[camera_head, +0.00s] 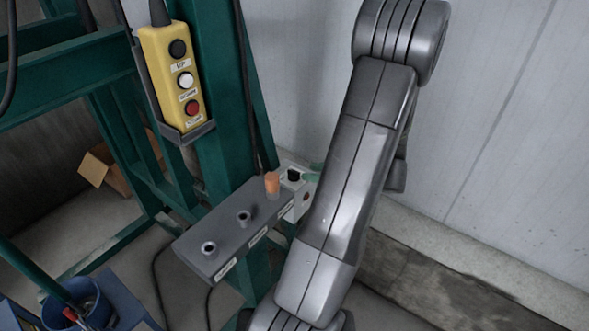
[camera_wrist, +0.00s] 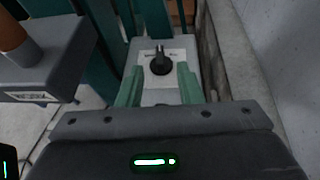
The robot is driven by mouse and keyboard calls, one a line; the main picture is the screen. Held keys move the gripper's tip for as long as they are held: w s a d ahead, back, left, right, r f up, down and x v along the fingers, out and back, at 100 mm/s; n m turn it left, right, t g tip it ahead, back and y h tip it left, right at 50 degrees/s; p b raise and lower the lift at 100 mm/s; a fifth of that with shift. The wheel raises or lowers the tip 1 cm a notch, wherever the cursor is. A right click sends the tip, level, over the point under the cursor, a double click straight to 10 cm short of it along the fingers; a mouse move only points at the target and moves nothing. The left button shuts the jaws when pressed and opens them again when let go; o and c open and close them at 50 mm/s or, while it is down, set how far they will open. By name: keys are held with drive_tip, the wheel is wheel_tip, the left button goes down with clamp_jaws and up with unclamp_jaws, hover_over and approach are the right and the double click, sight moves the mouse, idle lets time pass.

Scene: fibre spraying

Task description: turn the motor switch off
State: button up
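The motor switch (camera_wrist: 160,63) is a black rotary knob on a white plate on top of a small light grey box (camera_wrist: 178,52). Its raised grip points roughly away from me in the wrist view. In the head view the black knob (camera_head: 293,175) shows at the far end of the grey holder. My gripper (camera_wrist: 159,73) has two green fingers, open and apart, one on each side of the knob's near side. I see no contact with the knob. In the head view only bits of green finger (camera_head: 314,175) show beside the box; my arm hides the rest.
A grey holder (camera_head: 228,242) with round sockets and an orange handle (camera_head: 272,183) stands beside the switch box. A yellow pendant (camera_head: 172,75) with buttons hangs on the green frame (camera_head: 215,150). A pale wall (camera_head: 500,110) rises to the right.

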sight(293, 171)
drive_tip(key=x, duration=0.7)
clamp_jaws()
